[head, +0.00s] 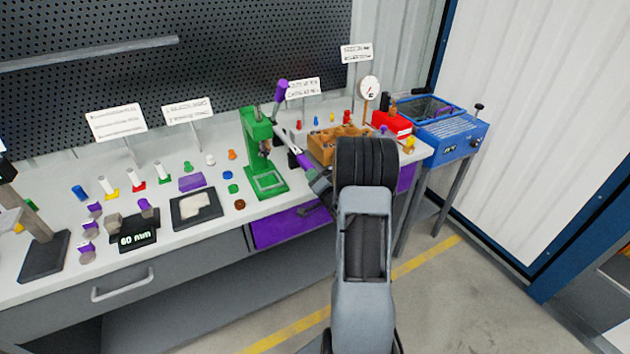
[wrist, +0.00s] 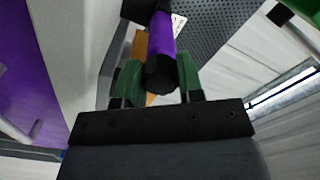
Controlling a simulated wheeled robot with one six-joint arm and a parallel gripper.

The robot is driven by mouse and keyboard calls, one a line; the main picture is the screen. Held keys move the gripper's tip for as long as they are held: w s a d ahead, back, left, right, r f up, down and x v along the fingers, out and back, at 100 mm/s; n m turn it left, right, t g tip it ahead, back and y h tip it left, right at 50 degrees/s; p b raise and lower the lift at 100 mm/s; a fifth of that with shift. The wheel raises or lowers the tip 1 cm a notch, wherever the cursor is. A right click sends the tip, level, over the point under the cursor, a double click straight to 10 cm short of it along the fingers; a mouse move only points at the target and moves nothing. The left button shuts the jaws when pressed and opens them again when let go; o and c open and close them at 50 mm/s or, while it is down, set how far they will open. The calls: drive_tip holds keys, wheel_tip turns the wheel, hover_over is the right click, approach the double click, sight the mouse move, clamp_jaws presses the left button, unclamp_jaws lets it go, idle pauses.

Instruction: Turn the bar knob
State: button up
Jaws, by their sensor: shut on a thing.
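A green press (head: 262,160) stands on the bench in the head view, with a bar that slopes down to the right. A purple bar knob (head: 303,158) is at the lower end of that bar, right in front of my gripper (head: 306,165). In the wrist view the bar knob (wrist: 162,40) is a purple cylinder with a dark end. It sits between the green-padded fingers of my gripper (wrist: 155,85), which is shut on it. The fingers are small and partly hidden in the head view.
Another purple handle (head: 281,91) rises above the press. A wooden tray (head: 322,147), a red box (head: 392,124) and a blue machine (head: 452,137) stand to the right. Small coloured parts crowd the bench at left. A purple drawer (head: 285,227) is below the bench top.

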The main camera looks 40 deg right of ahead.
drive_tip(key=m, duration=0.6)
drive_tip(key=shift+r, duration=0.15)
drive_tip(key=m+p, duration=0.1)
drive_tip(key=m, duration=0.4)
drive_tip(key=shift+m, duration=0.3)
idle(0.4)
drive_tip(key=o, duration=0.9)
drive_tip(key=shift+s, duration=0.1)
drive_tip(key=s, duration=0.4)
drive_tip(key=s+a+b, duration=0.1)
drive_tip(key=s, duration=0.8)
drive_tip(key=shift+s+a, duration=0.25)
drive_tip(key=shift+a, duration=0.1)
